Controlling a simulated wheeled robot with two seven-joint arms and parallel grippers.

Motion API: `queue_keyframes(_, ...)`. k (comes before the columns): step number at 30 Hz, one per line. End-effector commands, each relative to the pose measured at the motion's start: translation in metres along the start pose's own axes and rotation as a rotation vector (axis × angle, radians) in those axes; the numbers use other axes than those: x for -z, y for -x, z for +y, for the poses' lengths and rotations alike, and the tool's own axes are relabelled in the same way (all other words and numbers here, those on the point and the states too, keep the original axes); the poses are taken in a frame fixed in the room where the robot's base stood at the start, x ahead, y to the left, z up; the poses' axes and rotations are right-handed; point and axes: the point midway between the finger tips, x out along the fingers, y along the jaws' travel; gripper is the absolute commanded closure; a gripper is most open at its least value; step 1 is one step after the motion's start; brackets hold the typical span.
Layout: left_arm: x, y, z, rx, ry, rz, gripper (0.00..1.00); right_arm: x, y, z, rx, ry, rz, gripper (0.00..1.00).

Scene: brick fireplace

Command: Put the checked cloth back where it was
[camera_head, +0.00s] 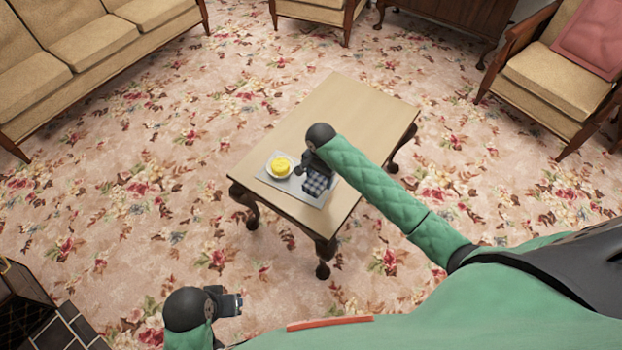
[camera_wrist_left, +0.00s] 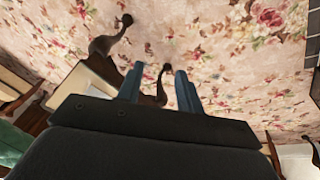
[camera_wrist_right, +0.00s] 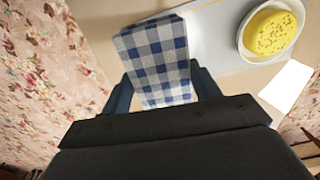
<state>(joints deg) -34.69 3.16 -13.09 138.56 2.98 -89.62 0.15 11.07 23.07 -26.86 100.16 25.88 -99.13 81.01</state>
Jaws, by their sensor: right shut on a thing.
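The blue and white checked cloth (camera_wrist_right: 158,62) is between the fingers of my right gripper (camera_wrist_right: 160,95), which is shut on it. In the head view the cloth (camera_head: 316,183) is at the near end of the low wooden table (camera_head: 345,105), over or on a pale grey mat (camera_head: 272,181); whether it touches the mat is hard to tell. My right gripper (camera_head: 308,172) partly hides it from above. My left gripper (camera_head: 236,305) is away from the table at the lower left, with its fingers apart and empty in the left wrist view (camera_wrist_left: 160,88).
A white plate (camera_head: 268,166) with a yellow round food (camera_head: 281,167) sits on the mat, left of the cloth. A white flat item (camera_wrist_right: 288,86) shows in the right wrist view. The table's far half is bare. A sofa (camera_head: 75,50) and armchair (camera_head: 555,80) stand apart.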

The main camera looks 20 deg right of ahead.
Motion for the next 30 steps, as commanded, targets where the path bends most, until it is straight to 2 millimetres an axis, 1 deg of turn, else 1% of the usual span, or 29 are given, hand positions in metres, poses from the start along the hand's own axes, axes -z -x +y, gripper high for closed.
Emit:
queue_keyframes(1, 0.000, 0.002, -0.001, 0.002, 0.001, -0.003, 0.64, 0.003, -0.004, -0.011, 0.001, -0.001, 0.000, 0.57)
queue_keyframes(3, -0.001, 0.004, -0.002, 0.004, 0.002, -0.007, 0.64, 0.007, -0.011, -0.022, 0.001, 0.000, 0.000, 0.57)
queue_keyframes(6, -0.001, 0.005, -0.003, 0.007, 0.004, -0.011, 0.64, 0.011, -0.020, -0.034, 0.001, -0.001, 0.000, 0.57)
queue_keyframes(9, -0.002, 0.006, -0.004, 0.009, 0.005, -0.014, 0.64, 0.013, -0.025, -0.041, 0.001, 0.000, 0.000, 0.57)
queue_keyframes(14, -0.002, 0.007, -0.004, 0.010, 0.007, -0.016, 0.64, 0.014, -0.031, -0.044, 0.001, 0.000, -0.001, 0.57)
queue_keyframes(23, -0.005, 0.016, -0.007, 0.022, 0.011, -0.038, 0.64, 0.014, -0.065, -0.043, 0.000, 0.000, 0.000, 0.57)
queue_keyframes(29, -0.004, 0.019, -0.008, 0.023, 0.011, -0.032, 0.64, 0.014, -0.068, -0.043, 0.002, 0.000, 0.000, 0.57)
queue_keyframes(30, -0.003, 0.019, -0.008, 0.023, 0.011, -0.032, 0.64, 0.014, -0.068, -0.043, 0.001, 0.000, 0.000, 0.35)
